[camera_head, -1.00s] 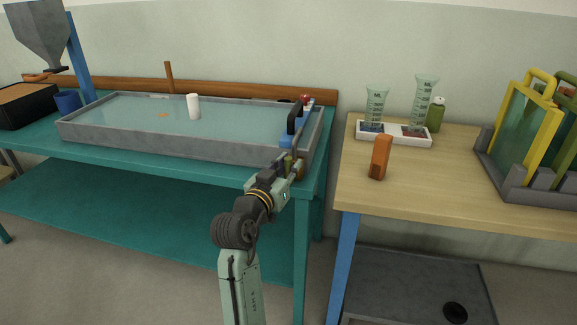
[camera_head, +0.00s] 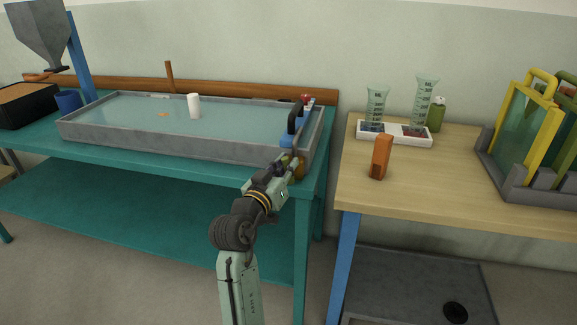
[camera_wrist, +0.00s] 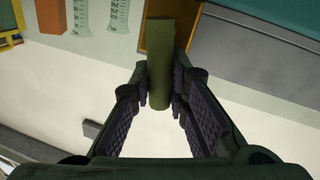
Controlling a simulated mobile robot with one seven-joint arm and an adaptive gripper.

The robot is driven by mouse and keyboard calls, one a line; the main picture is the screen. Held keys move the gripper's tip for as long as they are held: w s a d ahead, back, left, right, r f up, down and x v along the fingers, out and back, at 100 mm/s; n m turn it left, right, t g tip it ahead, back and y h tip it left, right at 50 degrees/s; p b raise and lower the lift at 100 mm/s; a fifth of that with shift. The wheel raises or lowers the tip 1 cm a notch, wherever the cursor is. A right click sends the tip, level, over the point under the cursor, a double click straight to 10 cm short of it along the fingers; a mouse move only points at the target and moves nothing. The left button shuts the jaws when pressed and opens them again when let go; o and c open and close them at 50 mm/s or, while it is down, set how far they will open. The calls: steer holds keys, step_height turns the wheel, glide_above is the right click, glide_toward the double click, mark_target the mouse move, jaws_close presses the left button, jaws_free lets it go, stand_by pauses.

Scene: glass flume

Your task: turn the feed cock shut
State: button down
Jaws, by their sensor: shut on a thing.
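The feed cock shows as a small brass body (camera_head: 300,168) at the near right end of the flume tank, partly hidden by my gripper. In the wrist view an olive bar-shaped handle (camera_wrist: 160,45) stands between my fingers, in front of the brass-orange part (camera_wrist: 186,22). My gripper (camera_wrist: 159,85) has a finger pad against each side of the handle and is shut on it. In the head view my gripper (camera_head: 291,163) is at the tank's end, and its fingertips are too small to make out.
The grey-walled water tank (camera_head: 180,143) stands on a teal bench. Black and blue fittings (camera_head: 293,118) rise at its right end, close to my gripper. On the wooden table at right are an orange block (camera_head: 381,157), a white tray (camera_head: 392,137) with measuring glasses, and a rack.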

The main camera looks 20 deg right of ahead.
steer(key=n, duration=0.2)
steer(key=a+n, duration=0.1)
steer(key=shift+w+f+n+t, duration=0.25)
steer(key=shift+w+n+t, duration=0.05)
steer(key=shift+n, duration=0.1)
steer(key=shift+w+a+f+n+t+y+p, duration=0.2)
steer(key=shift+f+n+t+p, duration=0.55)
steer(key=shift+n, duration=1.55)
steer(key=shift+w+a+f+n+t+y+p, duration=0.25)
steer(key=shift+n+p, duration=0.85)
steer(key=shift+n, duration=1.2)
steer(key=shift+w+a+f+n+t+y+p, duration=0.2)
steer(key=shift+f+n+t+p, duration=0.6)
steer(key=shift+n, duration=1.5)
steer(key=shift+s+a+r+g, duration=0.1)
steer(key=shift+s+g, duration=0.05)
steer(key=shift+g, duration=0.15)
steer(key=c, duration=1.8)
jaws_free()
steer(key=shift+c, duration=0.2)
steer(key=shift+o, duration=0.2)
